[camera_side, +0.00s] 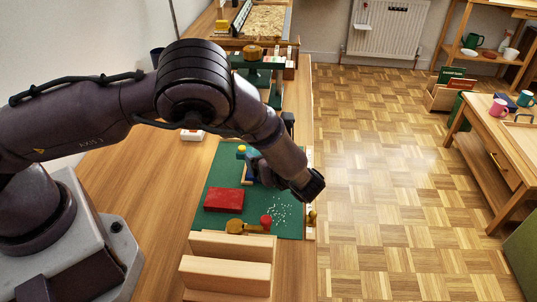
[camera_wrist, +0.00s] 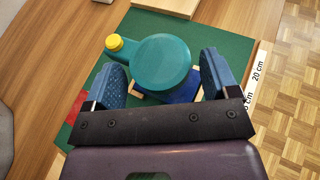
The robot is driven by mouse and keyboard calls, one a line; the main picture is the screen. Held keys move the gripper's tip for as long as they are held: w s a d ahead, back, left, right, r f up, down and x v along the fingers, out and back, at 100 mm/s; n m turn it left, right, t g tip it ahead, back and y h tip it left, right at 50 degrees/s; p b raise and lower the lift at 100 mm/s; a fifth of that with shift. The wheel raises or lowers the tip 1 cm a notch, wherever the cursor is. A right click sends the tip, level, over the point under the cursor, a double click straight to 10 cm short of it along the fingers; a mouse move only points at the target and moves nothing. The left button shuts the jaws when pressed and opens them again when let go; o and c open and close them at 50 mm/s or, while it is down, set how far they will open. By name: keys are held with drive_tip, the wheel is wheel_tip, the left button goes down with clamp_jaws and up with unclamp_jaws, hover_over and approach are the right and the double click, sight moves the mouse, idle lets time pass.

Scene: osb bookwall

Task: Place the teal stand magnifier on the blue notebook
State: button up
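The teal stand magnifier (camera_wrist: 160,62) has a round disc-shaped head and a yellow knob (camera_wrist: 114,42) on its left end. In the wrist view it stands on or above the blue notebook (camera_wrist: 183,92); I cannot tell whether they touch. Part of the notebook is hidden by the disc and my gripper. My gripper (camera_wrist: 163,78) is open, one blue finger on each side of the disc, with small gaps showing. In the side view my arm hides most of this, and only the yellow knob (camera_side: 242,149) and some blue beside it show clearly.
A green mat (camera_side: 212,176) covers the bench. A red box (camera_side: 224,199), a wooden piece (camera_side: 235,226), a red ball (camera_side: 266,222) and scattered white bits lie nearer. A wooden stepped rack (camera_side: 230,262) stands at the front. A ruler strip (camera_wrist: 257,75) runs along the mat's right edge.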

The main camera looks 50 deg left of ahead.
drive_tip(key=shift+o, duration=0.2)
drive_tip(key=shift+r, duration=0.1)
drive_tip(key=shift+s+d+r, duration=0.1)
drive_tip(key=shift+d+r, duration=0.05)
drive_tip(key=shift+d, duration=0.1)
drive_tip(key=v, duration=1.1)
drive_tip(key=s+a+r+n+g+h, duration=0.2)
drive_tip(key=s+a+r+n+h, duration=0.3)
drive_tip(key=r, duration=0.4)
drive_tip(key=s+a+r+n+g+h, duration=0.1)
drive_tip(key=s+a+r+n+h, duration=0.15)
drive_tip(key=a+r+n, duration=0.5)
drive_tip(key=s+a+r+n+t+h, duration=0.1)
drive_tip(key=s+r+n+t+h, duration=0.4)
drive_tip(key=s, duration=0.8)
wheel_tip(320, 180, up, 3)
drive_tip(key=n, duration=0.3)
drive_tip(key=shift+s+a+h, duration=0.35)
drive_tip(key=shift+a, duration=0.05)
